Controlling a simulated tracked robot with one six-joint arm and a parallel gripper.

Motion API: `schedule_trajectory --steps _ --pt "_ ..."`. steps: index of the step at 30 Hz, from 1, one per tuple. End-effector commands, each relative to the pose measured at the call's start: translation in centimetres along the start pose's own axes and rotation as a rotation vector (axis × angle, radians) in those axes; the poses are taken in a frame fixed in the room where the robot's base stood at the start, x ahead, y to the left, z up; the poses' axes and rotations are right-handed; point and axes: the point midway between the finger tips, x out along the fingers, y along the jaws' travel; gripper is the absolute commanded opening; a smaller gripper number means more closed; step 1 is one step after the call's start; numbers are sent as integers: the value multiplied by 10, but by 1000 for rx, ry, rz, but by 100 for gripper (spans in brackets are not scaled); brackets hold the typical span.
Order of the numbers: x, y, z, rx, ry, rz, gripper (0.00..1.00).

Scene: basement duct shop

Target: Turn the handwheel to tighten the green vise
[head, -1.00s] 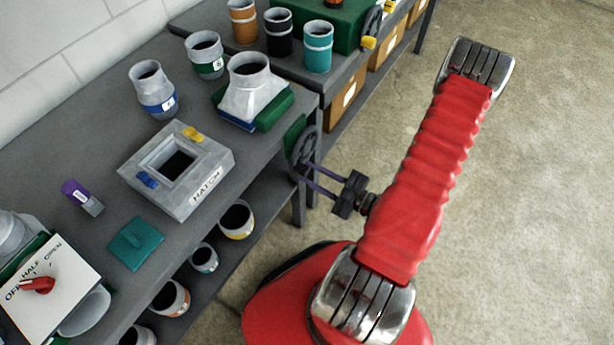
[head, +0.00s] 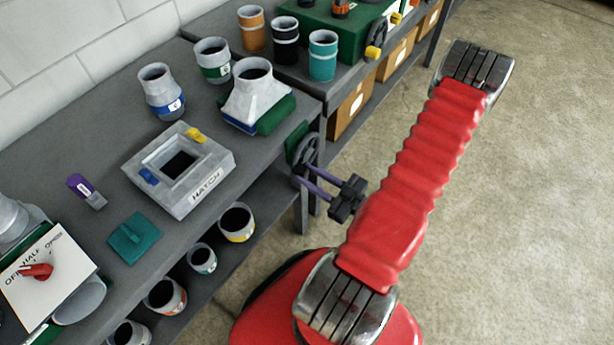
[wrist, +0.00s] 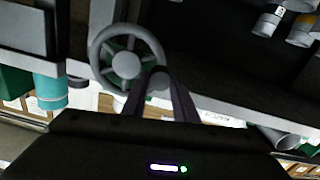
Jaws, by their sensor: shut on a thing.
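The handwheel (head: 308,150) is a dark grey spoked wheel on the bench's front edge, in front of a green plate of the vise (head: 296,138). Green jaw-like parts (head: 275,113) flank a pale duct fitting (head: 254,95) on the bench above. My gripper (head: 299,174) reaches in from the right with its purple fingers at the wheel's lower rim. The exact contact is partly hidden.
A grey hatch box (head: 214,187) and a teal block (head: 134,238) lie on the bench. Several pots stand on the shelf below. A second, yellow-knobbed wheel (head: 376,38) is on a green box at the back. Clear floor lies to the right.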

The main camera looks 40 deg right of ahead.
Motion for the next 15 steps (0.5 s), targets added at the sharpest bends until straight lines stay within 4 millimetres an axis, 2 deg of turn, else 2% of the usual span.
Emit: schedule_trajectory --steps 14,15 --pt "-3 3 1 11 -5 8 0" --pt "-3 3 1 11 -6 8 28"
